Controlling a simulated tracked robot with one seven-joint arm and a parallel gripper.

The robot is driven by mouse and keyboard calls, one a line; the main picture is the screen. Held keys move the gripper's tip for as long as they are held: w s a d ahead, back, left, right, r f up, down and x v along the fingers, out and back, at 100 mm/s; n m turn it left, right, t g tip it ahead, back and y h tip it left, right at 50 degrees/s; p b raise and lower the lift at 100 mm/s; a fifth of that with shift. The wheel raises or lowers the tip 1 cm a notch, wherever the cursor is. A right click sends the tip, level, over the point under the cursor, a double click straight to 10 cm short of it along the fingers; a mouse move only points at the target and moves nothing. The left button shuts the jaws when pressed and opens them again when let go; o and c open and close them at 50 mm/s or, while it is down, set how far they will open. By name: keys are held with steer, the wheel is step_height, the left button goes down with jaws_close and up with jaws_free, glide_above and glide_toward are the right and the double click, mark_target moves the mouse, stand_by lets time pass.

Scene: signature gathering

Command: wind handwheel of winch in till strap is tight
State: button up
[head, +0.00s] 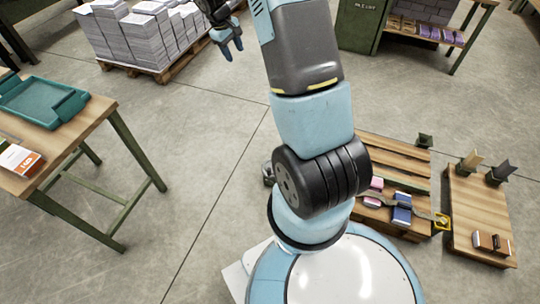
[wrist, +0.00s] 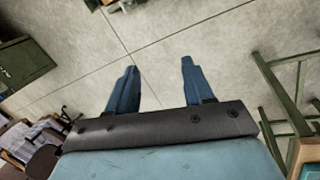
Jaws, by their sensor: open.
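My gripper (head: 233,50) is open and empty at the top of the head view, high over bare floor. Its two blue fingers (wrist: 159,66) stand apart in the wrist view with only concrete between them. A low slatted wooden stand (head: 396,158) is right of my arm, far from the gripper. A grey strap (head: 424,213) runs over it beside pink and blue bundles (head: 402,209) to a yellow-edged fitting (head: 441,222). A small dark metal part (head: 268,173) shows left of my arm, mostly hidden. I cannot make out the winch or its handwheel for certain.
A table (head: 92,118) with a teal tray (head: 42,102) stands at left. Paper stacks (head: 137,36) sit on a pallet (head: 165,72) behind. A green cabinet (head: 361,24) is at the back. A wooden board (head: 478,204) with upright brackets lies at right. Floor between is clear.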

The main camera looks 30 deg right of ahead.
steer(key=w+d+f+n+g, duration=0.1)
steer(key=w+d+f, duration=0.15)
steer(key=f, duration=1.15)
steer(key=n+g, duration=0.3)
steer(key=n, duration=0.1)
glide_toward(269, 169)
steer(key=x, duration=1.2)
steer(key=shift+d+f, duration=0.1)
steer(key=shift+f, duration=0.1)
steer(key=shift+c, duration=0.5)
